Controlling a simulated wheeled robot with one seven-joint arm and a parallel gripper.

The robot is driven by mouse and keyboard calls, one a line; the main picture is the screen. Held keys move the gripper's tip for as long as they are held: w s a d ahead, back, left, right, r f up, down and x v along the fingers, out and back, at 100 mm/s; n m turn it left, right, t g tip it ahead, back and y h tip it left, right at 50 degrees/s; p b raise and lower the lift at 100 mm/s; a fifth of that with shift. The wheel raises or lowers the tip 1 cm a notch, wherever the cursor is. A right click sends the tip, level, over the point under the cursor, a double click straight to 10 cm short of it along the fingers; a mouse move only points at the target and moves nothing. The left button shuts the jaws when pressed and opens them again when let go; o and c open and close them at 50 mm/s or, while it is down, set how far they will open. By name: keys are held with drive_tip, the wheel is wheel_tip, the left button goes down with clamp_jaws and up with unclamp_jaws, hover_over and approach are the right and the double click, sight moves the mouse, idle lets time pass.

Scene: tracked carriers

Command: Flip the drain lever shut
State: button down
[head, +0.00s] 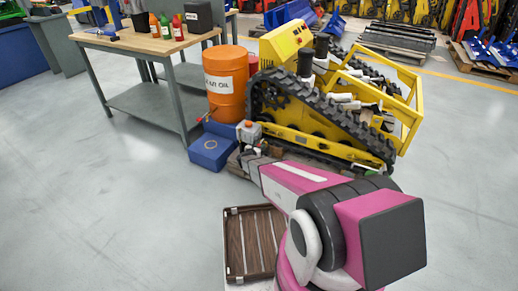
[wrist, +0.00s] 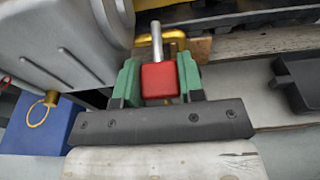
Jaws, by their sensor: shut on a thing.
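In the wrist view, my gripper (wrist: 161,82) has its two green fingers closed on either side of a red grip (wrist: 160,80). A bare metal rod (wrist: 157,42) runs from the grip toward the top of the picture; together they look like the drain lever. A yellow part (wrist: 173,40) shows behind the rod. In the head view, my pink arm reaches to the near left end of the yellow tracked carrier (head: 330,148). The lever and my fingertips cannot be made out clearly there.
A blue container (head: 210,151) sits on the floor left of the carrier, with an orange drum (head: 226,84) behind it. A grey housing (wrist: 60,42) stands close left of my fingers. A slatted brown tray (head: 235,245) lies near my arm. The left floor is clear.

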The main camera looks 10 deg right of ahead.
drive_tip(key=shift+s+r+g+y, duration=0.1)
drive_tip(key=shift+r+g+y, duration=0.65)
drive_tip(key=shift+g, duration=0.45)
drive_tip(key=c, duration=1)
unclamp_jaws()
drive_tip(key=v, duration=1)
drive_tip(key=shift+s+a, duration=0.2)
drive_tip(key=shift+s, duration=0.15)
drive_tip(key=shift+r, duration=0.1)
